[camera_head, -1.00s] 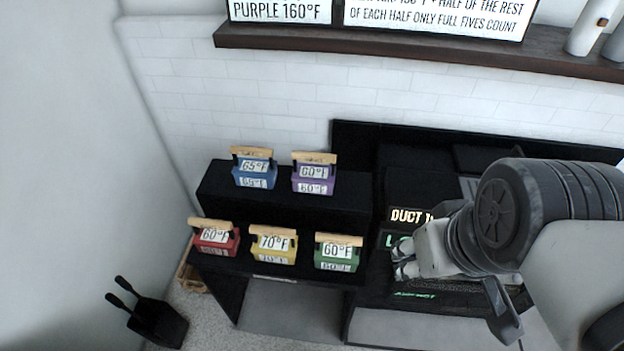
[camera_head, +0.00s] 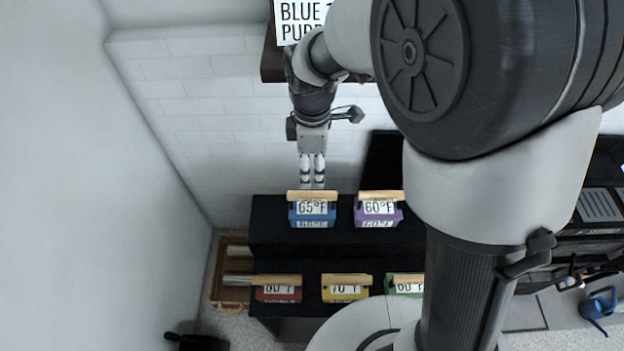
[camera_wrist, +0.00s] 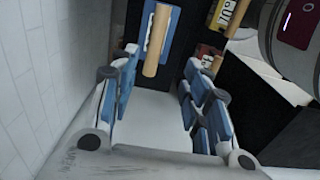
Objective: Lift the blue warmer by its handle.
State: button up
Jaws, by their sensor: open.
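The blue warmer (camera_head: 312,215) stands upright on the upper black step, its front label reading 65°F. Its light wooden handle (camera_head: 312,195) runs left to right across the top. In the wrist view the wooden handle (camera_wrist: 157,40) and part of the blue body (camera_wrist: 146,30) show at the top, in line with the gap between the fingers. My gripper (camera_head: 313,186) points down just above and behind the handle in the head view; whether it touches cannot be told. In the wrist view my gripper (camera_wrist: 168,60) is open, its blue-padded fingers apart with nothing held between them.
A purple warmer (camera_head: 378,213) stands close to the right. Red (camera_head: 278,292), yellow (camera_head: 345,290) and green (camera_head: 406,287) warmers stand on the lower step. The white brick wall (camera_head: 190,110) is behind. My arm hides much of the right side.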

aim_at(312, 193)
notch_tip(312, 193, down, 9)
jog(key=shift+w+r+b, duration=0.1)
jog(key=shift+w+b, duration=0.05)
jog(key=shift+b, duration=1.1)
jog(key=f, duration=0.1)
jog(key=f+b, duration=0.1)
jog(key=f, duration=0.1)
jog(key=f+b, duration=0.1)
jog(key=f, duration=0.1)
jog(key=shift+w+f, duration=0.15)
jog(key=shift+w, duration=0.15)
jog(key=shift+c, duration=0.3)
grip_shut()
